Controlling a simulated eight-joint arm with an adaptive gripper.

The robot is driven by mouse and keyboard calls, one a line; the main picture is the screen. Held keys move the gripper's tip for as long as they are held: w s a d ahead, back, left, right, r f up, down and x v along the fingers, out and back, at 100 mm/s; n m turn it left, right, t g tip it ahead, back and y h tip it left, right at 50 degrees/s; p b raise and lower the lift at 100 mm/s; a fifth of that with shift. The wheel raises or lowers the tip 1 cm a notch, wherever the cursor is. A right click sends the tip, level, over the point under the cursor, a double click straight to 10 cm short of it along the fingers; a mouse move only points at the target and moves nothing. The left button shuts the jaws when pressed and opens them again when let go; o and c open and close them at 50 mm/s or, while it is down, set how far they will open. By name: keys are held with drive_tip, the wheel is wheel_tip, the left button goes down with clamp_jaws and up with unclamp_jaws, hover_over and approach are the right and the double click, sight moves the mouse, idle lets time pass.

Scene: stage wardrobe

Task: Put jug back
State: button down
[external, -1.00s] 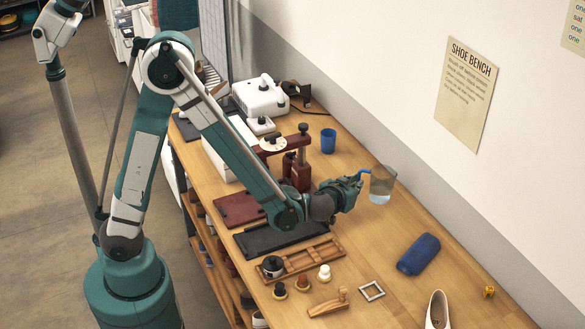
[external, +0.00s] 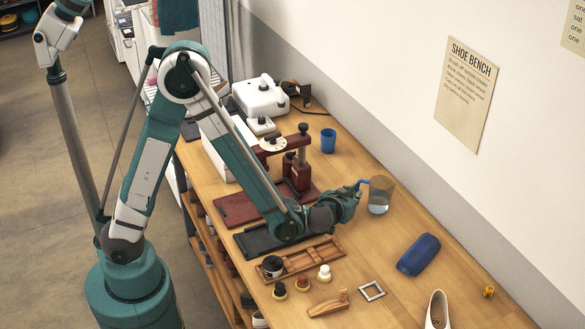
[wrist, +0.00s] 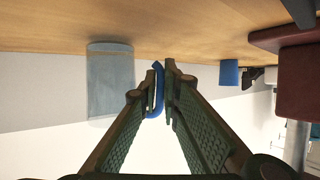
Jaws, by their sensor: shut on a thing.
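The jug (external: 381,194) is a clear vessel with a blue handle and some water low inside. It is over the right part of the bench, upright, and I cannot tell whether its base touches the wood. My gripper (external: 357,192) is shut on the jug's blue handle. In the wrist view, which looks upside down, the clear body (wrist: 110,82) is to the left and the blue handle (wrist: 157,90) sits between the fingertips of my gripper (wrist: 160,82).
A blue cup (external: 328,141) stands farther back. A blue case (external: 418,255), a white shoe (external: 437,312), a small frame (external: 371,291) and a wooden tray (external: 318,257) lie nearer. A dark red press (external: 299,172) stands to the left. Bare wood surrounds the jug.

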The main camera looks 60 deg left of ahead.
drive_tip(key=shift+f, duration=0.25)
drive_tip(key=shift+f, duration=0.2)
drive_tip(key=c, duration=2.6)
unclamp_jaws()
drive_tip(key=shift+o, duration=0.2)
drive_tip(key=shift+r, duration=0.15)
drive_tip(key=shift+r, duration=0.15)
drive_tip(key=p+v, duration=0.2)
drive_tip(key=v, duration=1)
drive_tip(key=shift+d, duration=0.1)
